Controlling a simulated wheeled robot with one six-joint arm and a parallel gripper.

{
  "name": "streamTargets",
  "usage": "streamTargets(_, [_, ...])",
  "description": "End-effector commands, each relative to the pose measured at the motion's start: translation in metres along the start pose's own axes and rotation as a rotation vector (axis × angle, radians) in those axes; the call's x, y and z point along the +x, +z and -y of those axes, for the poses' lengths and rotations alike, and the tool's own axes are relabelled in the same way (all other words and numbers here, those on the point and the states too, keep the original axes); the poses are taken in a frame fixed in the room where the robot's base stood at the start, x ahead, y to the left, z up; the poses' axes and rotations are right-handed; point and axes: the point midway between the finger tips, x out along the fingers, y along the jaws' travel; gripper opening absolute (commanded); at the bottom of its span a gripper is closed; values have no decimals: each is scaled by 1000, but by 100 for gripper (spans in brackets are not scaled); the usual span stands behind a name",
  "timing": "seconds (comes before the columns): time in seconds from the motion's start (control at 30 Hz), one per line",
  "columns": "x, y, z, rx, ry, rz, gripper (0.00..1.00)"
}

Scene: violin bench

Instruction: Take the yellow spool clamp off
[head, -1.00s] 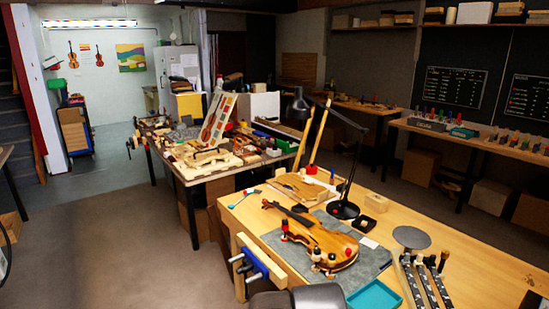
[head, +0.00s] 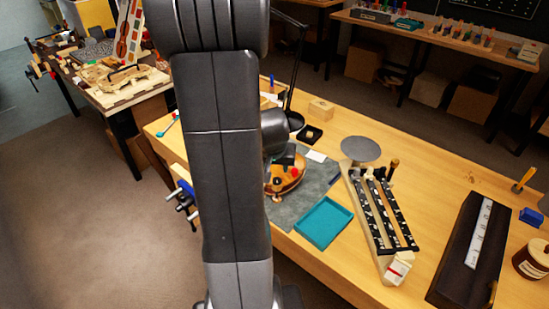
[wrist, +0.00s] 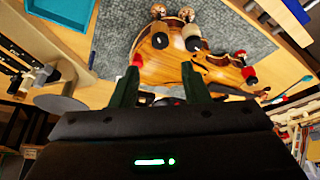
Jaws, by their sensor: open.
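The violin body (wrist: 175,62) lies on a grey mat with several spool clamps around its edge. In the wrist view, two clamps with pale and dark ends (wrist: 192,34) stand close together near the fingers, two more stand at the far edge (wrist: 158,11), and red ones (wrist: 248,75) stand at the right. I cannot tell which clamp is the yellow one. My gripper (wrist: 160,82) is open and empty, its two dark fingers pointing at the violin's near edge. In the head view my arm hides most of the violin (head: 287,184).
A blue vise (head: 186,190) sits on the bench's left edge.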

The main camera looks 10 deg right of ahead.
Motion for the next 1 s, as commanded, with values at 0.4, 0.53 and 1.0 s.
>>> streamTargets(0.4, [65, 3, 0, -2, 1, 6, 42])
streamTargets(0.53, [91, 4, 0, -2, 0, 6, 42])
streamTargets(1.0, [131, 1, 0, -1, -1, 2, 42])
